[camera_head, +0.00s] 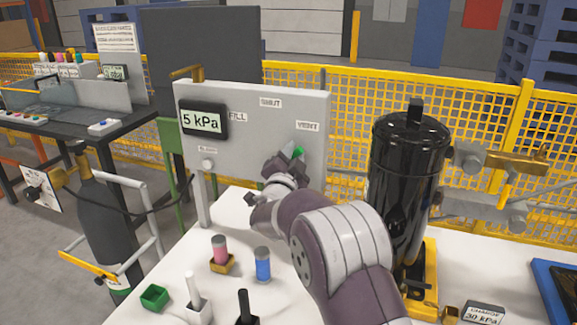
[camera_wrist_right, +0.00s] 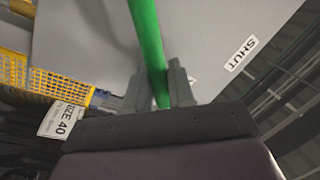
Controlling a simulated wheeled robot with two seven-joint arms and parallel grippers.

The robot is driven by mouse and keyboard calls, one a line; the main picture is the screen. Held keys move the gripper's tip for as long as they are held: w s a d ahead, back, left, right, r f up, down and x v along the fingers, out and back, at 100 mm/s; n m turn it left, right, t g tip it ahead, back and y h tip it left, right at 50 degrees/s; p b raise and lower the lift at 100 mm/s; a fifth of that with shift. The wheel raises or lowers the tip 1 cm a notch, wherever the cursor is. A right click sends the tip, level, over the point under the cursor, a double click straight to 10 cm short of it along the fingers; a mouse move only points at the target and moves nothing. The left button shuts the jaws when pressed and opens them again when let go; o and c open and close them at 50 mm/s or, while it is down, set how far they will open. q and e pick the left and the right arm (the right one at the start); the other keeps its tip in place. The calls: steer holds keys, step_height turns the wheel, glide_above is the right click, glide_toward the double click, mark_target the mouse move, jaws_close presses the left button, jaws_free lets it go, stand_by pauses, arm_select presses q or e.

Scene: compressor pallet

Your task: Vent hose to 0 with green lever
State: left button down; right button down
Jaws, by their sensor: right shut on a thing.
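The green lever (camera_wrist_right: 148,40) runs between the fingers of my right gripper (camera_wrist_right: 160,88) in the right wrist view, and the gripper is shut on it. In the head view my right gripper (camera_head: 288,160) is at the grey panel (camera_head: 240,125), below the SHUT and VENT labels, with a bit of green lever (camera_head: 299,152) showing toward VENT. The gripper hides most of the lever there. The gauge display (camera_head: 202,119) on the panel reads 5 kPa. My left gripper is not in view.
A black compressor (camera_head: 405,170) stands right of my right arm on the white table (camera_head: 180,285). Pink (camera_head: 219,248) and blue (camera_head: 262,264) cylinders and a green box (camera_head: 155,297) stand at the front left. A dark gas cylinder (camera_head: 105,215) is left of the table. Yellow fencing (camera_head: 475,120) runs behind.

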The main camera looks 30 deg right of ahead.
steer(key=shift+s+d+f+m+b, duration=0.1)
steer(key=shift+f+m+b, duration=0.2)
steer(key=shift+b, duration=0.1)
steer(key=c, duration=1.1)
jaws_free()
steer(key=v, duration=1.2)
steer(key=shift+s+a+b, duration=0.25)
steer(key=shift+s+b, duration=0.05)
steer(key=shift+b, duration=0.1)
